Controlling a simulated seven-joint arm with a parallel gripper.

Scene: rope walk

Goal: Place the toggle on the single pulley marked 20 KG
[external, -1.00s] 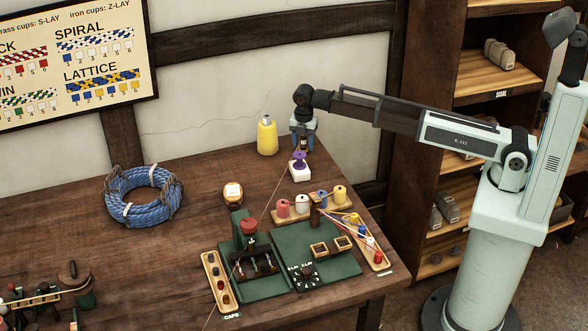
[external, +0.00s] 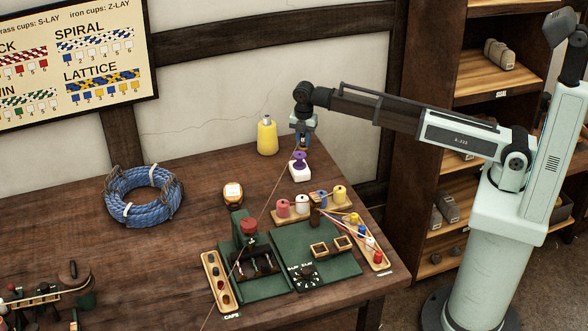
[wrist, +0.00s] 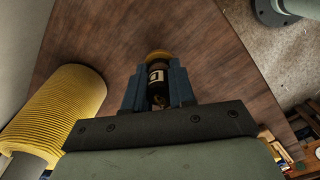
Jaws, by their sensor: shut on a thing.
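My gripper (external: 303,139) is above the back right part of the table in the external view. In the wrist view its blue fingers (wrist: 157,90) are shut on a small dark cylinder (wrist: 157,98) with a pale label and a yellow-brown end. I cannot tell for sure that this cylinder is the toggle. A thin line (external: 264,218) runs from near my gripper down to the lower left. No 20 KG mark is readable, so I cannot tell which thing is the single pulley.
A yellow cone of yarn (external: 267,137) stands left of my gripper and shows large in the wrist view (wrist: 62,105). Several coloured spools (external: 303,204), a green fixture (external: 247,252) and a green board (external: 332,268) are in front. A blue rope coil (external: 140,208) lies left.

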